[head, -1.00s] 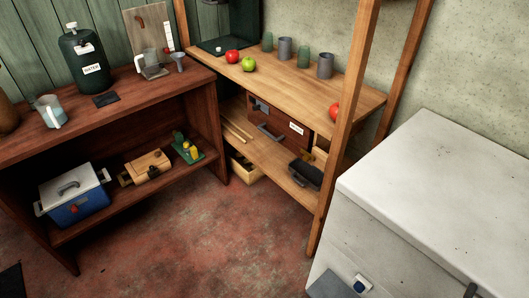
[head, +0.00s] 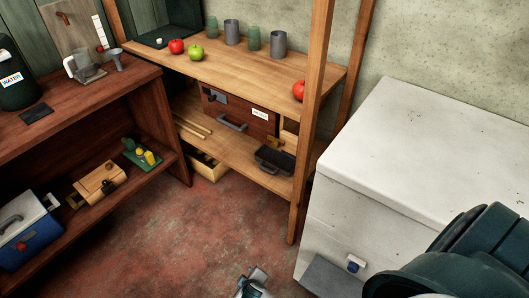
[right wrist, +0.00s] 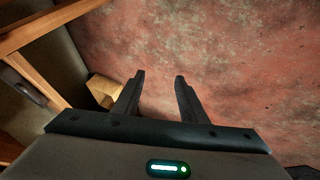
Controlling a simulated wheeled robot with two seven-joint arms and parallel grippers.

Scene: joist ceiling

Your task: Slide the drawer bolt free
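The reddish-brown drawer (head: 242,110) is in the lower bay of the light wooden shelf. It has a grey bar handle (head: 232,123) and a white label (head: 260,114). A small grey metal fitting, apparently the bolt (head: 216,97), sits at its upper left; its exact position is too small to tell. My right gripper (head: 254,280) shows at the bottom edge of the head view, over the floor and well short of the drawer. In the right wrist view its fingers (right wrist: 160,78) are apart with nothing between them. My left gripper is not in view.
A dark tray (head: 274,160) lies on the lower shelf, right of the drawer. A shelf post (head: 312,130) and a white chest (head: 425,150) stand to the right. A dark red bench (head: 130,88) stands left. Red floor (head: 225,225) between is clear.

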